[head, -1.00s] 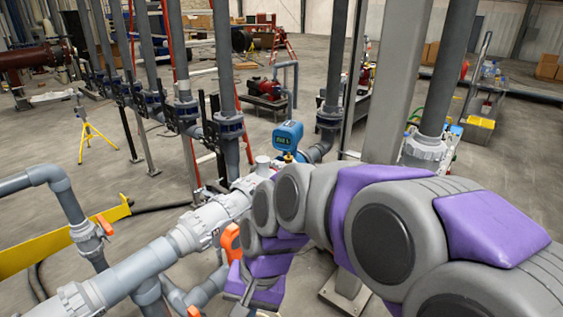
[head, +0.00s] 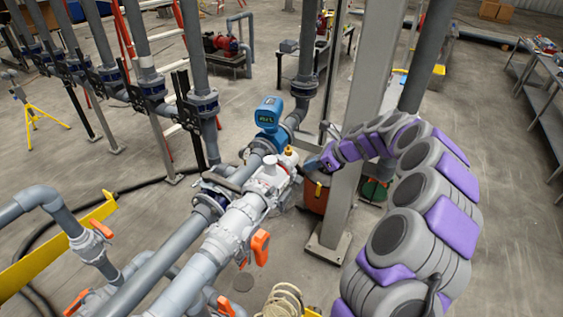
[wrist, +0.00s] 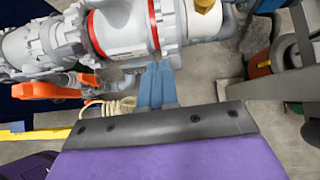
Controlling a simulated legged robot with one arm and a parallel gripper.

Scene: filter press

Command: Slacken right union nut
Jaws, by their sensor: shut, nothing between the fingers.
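A grey-white pipe run carries a white body with red rings (wrist: 122,27), seen in the wrist view. A ribbed collar (wrist: 170,22) is at this body's right end, and a larger ribbed grey union nut (wrist: 60,40) is to its left. The ribbed nut also shows in the head view (head: 230,242). I cannot tell for sure which one is the right union nut. My gripper (wrist: 157,66) is shut and empty, its blue fingertips close below the right collar; contact cannot be told. In the head view my gripper (head: 312,163) is right of the white fitting (head: 270,182).
An orange valve handle (head: 260,247) hangs beside the pipe. A blue meter (head: 267,113) stands behind the white fitting. A grey post (head: 345,185) stands close to my arm. A coiled hose (head: 283,302) lies below. Open floor is at the right.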

